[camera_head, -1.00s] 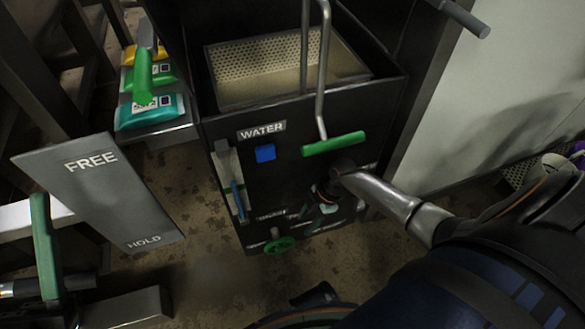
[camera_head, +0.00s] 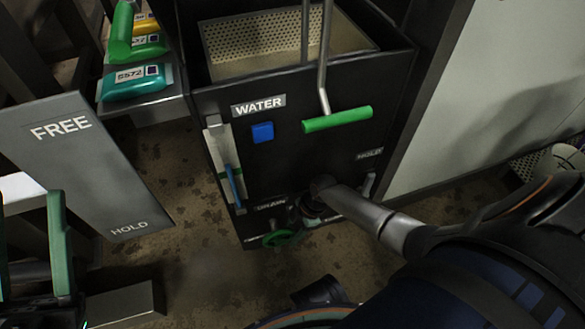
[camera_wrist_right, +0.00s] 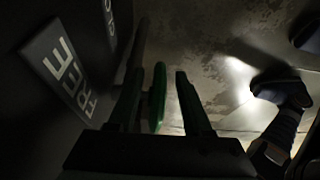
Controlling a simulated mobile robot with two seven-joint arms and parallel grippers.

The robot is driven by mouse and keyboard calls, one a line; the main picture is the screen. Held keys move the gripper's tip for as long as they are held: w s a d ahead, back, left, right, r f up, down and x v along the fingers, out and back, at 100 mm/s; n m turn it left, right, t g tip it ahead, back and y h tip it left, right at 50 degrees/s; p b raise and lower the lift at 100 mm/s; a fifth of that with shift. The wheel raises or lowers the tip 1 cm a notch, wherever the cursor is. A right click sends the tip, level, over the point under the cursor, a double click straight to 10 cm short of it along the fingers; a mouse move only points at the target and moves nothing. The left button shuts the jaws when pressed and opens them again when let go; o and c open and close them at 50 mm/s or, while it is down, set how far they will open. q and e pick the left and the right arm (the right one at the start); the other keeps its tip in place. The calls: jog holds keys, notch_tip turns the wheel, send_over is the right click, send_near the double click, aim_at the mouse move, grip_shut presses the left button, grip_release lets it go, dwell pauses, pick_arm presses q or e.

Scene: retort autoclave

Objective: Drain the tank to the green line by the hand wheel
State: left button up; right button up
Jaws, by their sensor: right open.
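The black tank (camera_head: 215,110) stands in the middle, with a perforated basket inside. On its front left is a pale gauge (camera_head: 214,142) with a blue strip (camera_head: 233,185); I cannot make out the green line clearly. The green hand wheel (camera_head: 280,238) is low on the front by the DRAIN label. My right gripper (camera_head: 307,208) is just right of the wheel, partly hidden by its wrist. In the right wrist view its fingers (camera_wrist_right: 159,72) are apart, with a thin green piece between them. What seems to be my left gripper (camera_head: 32,215) is at the lower left, fingers apart.
A blue button (camera_head: 263,132) is under the WATER label, and a green bar handle (camera_head: 338,118) is to its right. A grey FREE/HOLD plate (camera_head: 85,170) is at the left. Pouches (camera_head: 130,80) lie on a shelf. A pale wall (camera_head: 490,80) is at the right.

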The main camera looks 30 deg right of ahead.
grip_shut()
dwell(0.3)
pick_arm(q)
jog(key=shift+r, duration=0.1)
pick_arm(e)
jog(key=shift+r+h+p, duration=0.3)
jog(key=shift+p, duration=0.3)
jog(key=h+p, duration=0.1)
jog(key=r+h+p, duration=0.1)
jog(key=p, duration=0.1)
jog(key=shift+a+g, duration=0.25)
jog(key=shift+g, duration=0.15)
jog(key=shift+w+a+r+h+p, duration=0.15)
jog(key=shift+h+p, duration=0.35)
jog(key=shift+h, duration=0.4)
pick_arm(q)
notch_tip(320, 180, up, 6)
jog(key=shift+s+a+n, duration=0.15)
jog(key=shift+a+n, duration=0.15)
jog(key=shift+a, duration=0.1)
pick_arm(e)
jog(key=shift+a+r+g+h, duration=0.15)
jog(key=shift+g+h, duration=0.25)
jog(key=shift+h, duration=0.7)
pick_arm(q)
jog(key=shift+r+t, duration=0.1)
jog(key=shift+t, duration=0.2)
pick_arm(e)
grip_release()
